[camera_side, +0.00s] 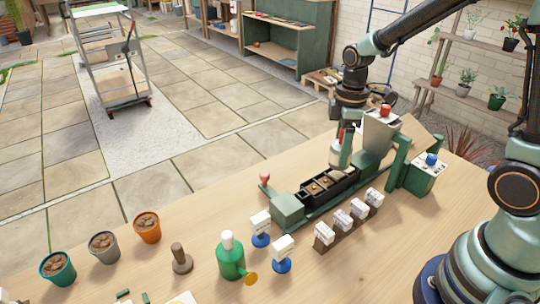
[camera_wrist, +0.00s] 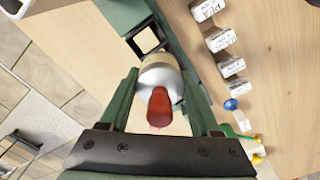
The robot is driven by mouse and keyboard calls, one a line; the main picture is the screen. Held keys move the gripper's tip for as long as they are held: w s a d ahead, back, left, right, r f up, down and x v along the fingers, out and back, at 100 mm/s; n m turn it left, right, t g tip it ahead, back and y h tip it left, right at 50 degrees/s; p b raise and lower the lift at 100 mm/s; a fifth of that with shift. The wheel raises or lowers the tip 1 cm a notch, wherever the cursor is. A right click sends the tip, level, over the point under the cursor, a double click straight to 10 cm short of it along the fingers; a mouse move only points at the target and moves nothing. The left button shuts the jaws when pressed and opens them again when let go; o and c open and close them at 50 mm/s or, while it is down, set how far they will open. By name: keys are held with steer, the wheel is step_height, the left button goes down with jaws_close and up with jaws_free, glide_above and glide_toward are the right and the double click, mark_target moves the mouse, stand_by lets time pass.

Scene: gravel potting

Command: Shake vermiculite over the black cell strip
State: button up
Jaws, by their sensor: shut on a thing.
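The black cell strip (camera_side: 345,196) lies in a green fixture on the bench in the side view, with brown fill in several cells. My gripper (camera_side: 347,152) is above the strip's right end, shut on a pale shaker (camera_side: 336,150). Part of the strip (camera_wrist: 147,40) shows beyond the shaker. Its far end is hidden behind the gripper. I cannot see any falling grains.
Several white-labelled blocks (camera_side: 341,218) stand in front of the strip. A green box with a blue knob (camera_side: 431,160) is at its right. A green bottle (camera_side: 231,260), a wooden tamper (camera_side: 180,260) and terracotta pot (camera_side: 146,228) are to the left.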

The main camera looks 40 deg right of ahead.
steer(key=shift+a, duration=0.5)
steer(key=shift+d, duration=1.05)
steer(key=shift+a, duration=1.1)
steer(key=shift+d, duration=1.15)
steer(key=shift+a, duration=1.2)
steer(key=shift+r, duration=0.1)
